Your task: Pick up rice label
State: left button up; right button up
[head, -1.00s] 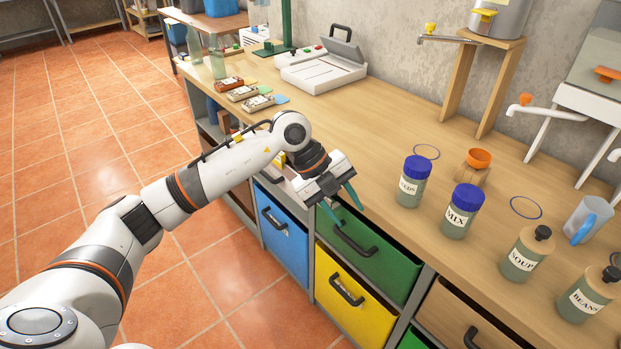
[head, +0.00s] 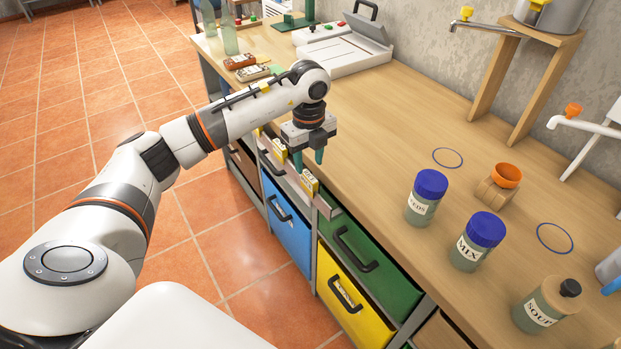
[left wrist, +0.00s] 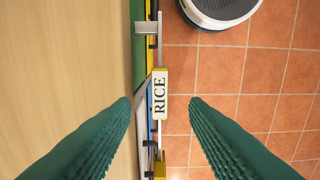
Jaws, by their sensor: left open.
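The rice label is a small yellow-edged block with a white face reading RICE, in the middle of the left wrist view (left wrist: 160,94). In the head view it appears to be the yellow label (head: 310,182) on the rail at the bench's front edge. My left gripper (head: 308,161) points down over that rail, open and empty. In the left wrist view its green fingers (left wrist: 162,100) stand wide apart, one each side of the label, touching nothing that I can see. My right gripper is not in view.
The narrow rail (head: 327,207) carries another yellow label (head: 280,150). Below are blue (head: 287,228), green (head: 375,272) and yellow drawers. Blue-lidded jars (head: 423,200) (head: 475,243) and a soup jar (head: 546,306) stand on the bench. The mid-bench is clear.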

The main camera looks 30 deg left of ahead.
aim_at(309, 176)
pick_arm(q)
jog(key=shift+f, duration=0.6)
jog(key=shift+w+f, duration=0.1)
jog(key=shift+f, duration=0.15)
jog(key=shift+d+f, duration=0.1)
jog(key=shift+f, duration=0.25)
notch_tip(309, 176, down, 4)
jog(key=shift+r+p, duration=0.2)
jog(key=shift+p, duration=0.35)
jog(key=shift+f, duration=0.5)
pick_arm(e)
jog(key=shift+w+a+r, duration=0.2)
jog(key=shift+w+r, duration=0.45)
pick_arm(q)
grip_shut()
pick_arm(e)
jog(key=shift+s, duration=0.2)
